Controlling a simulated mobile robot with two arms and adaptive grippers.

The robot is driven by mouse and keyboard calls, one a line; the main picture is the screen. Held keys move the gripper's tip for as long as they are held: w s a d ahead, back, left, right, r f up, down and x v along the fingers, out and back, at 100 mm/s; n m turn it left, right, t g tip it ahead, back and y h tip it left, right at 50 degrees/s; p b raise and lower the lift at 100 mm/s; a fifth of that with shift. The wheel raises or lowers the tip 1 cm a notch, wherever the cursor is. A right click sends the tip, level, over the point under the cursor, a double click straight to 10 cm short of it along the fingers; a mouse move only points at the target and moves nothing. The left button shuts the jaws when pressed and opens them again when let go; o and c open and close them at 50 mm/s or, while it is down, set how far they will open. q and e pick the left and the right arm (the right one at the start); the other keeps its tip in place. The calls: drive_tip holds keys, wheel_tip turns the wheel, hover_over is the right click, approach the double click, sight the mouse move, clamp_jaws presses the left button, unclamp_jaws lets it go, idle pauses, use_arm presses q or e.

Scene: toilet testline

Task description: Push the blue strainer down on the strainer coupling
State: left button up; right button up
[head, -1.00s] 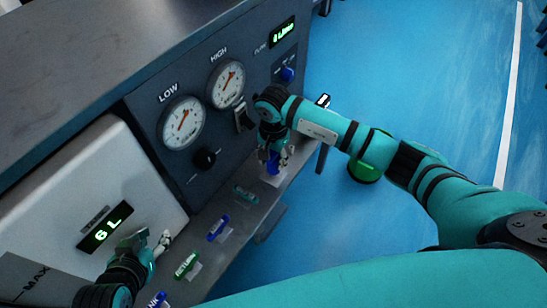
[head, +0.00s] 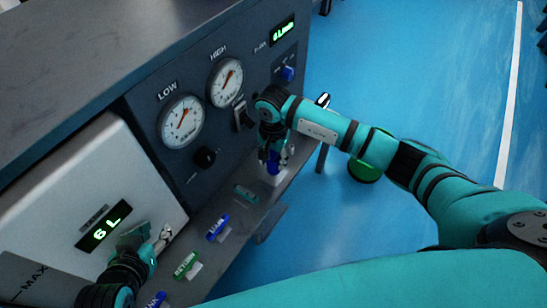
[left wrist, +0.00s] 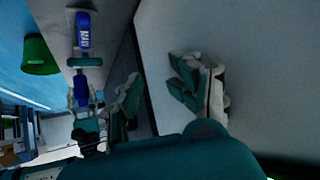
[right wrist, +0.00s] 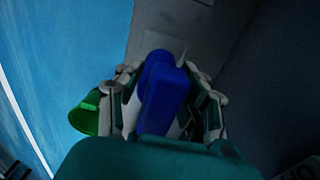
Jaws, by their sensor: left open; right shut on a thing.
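My right gripper (head: 275,155) is shut on the blue strainer (head: 272,163) at the far end of the narrow shelf. In the right wrist view the blue strainer (right wrist: 165,95) sits between both fingers of the right gripper (right wrist: 162,105). A pale piece (head: 272,178) shows just below the strainer. The coupling itself cannot be made out, and whether the strainer is seated on it is unclear. My left gripper (head: 155,243) is open and empty in front of the white panel. Its fingers (left wrist: 197,85) also show in the left wrist view.
The narrow shelf (head: 207,256) carries a row of blue, green and teal labelled handles, including a green one (head: 185,264). The dark gauge panel (head: 180,165) rises behind it. A green bin (head: 364,170) stands on the open blue floor.

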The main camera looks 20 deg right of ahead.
sight(161, 200)
use_arm(q)
drive_tip(key=shift+w+d+r+t+h+b, duration=0.35)
drive_tip(key=shift+w+d+r+t, duration=0.25)
drive_tip(key=shift+w+r+t, duration=0.2)
drive_tip(key=shift+w+d+r+t+h+b, duration=0.25)
drive_tip(key=shift+w+d+r+t+b, duration=0.1)
drive_tip(key=shift+w+d+r+t, duration=0.4)
use_arm(e)
drive_tip(key=shift+f, duration=0.75)
idle(0.9)
